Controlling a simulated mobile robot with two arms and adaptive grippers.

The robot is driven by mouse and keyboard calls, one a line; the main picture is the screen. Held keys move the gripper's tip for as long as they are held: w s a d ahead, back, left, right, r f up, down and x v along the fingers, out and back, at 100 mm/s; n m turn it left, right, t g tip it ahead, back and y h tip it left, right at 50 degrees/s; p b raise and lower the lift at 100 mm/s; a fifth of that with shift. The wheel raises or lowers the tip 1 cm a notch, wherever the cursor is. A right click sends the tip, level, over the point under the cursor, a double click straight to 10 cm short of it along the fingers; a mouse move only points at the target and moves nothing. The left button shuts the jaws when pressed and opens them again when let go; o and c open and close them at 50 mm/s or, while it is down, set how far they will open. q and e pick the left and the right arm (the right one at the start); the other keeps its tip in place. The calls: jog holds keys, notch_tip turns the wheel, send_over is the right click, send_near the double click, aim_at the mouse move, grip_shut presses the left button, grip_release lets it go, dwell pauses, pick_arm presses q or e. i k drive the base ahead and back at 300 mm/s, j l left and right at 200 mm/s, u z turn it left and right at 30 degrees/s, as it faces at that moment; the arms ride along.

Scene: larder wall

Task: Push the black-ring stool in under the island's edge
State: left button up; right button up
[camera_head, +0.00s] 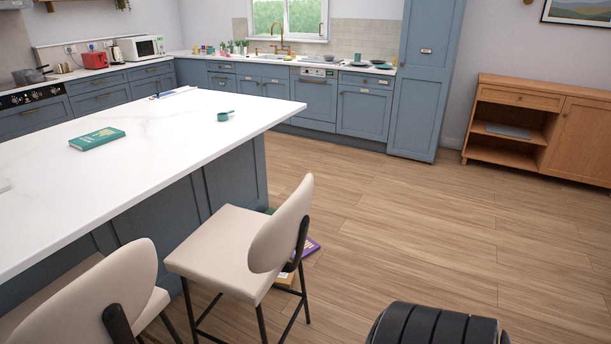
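Two beige stools with black legs stand along the near side of the white-topped island (165,145). The farther stool (215,250) stands upright with its curved backrest facing right, away from the island. Its seat's left edge is close to the island's blue side panel, and most of the seat shows outside the worktop. The nearer stool (125,295) is at the lower left, cut off by the frame. I cannot tell which stool has the black ring. Neither of my grippers is in view.
A purple book (311,247) and a tan item (286,279) lie on the floor behind the farther stool. A teal book (97,139) and a green cup (224,116) are on the island.

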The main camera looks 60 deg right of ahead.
aim_at(239, 253)
jog(key=z, duration=1.5)
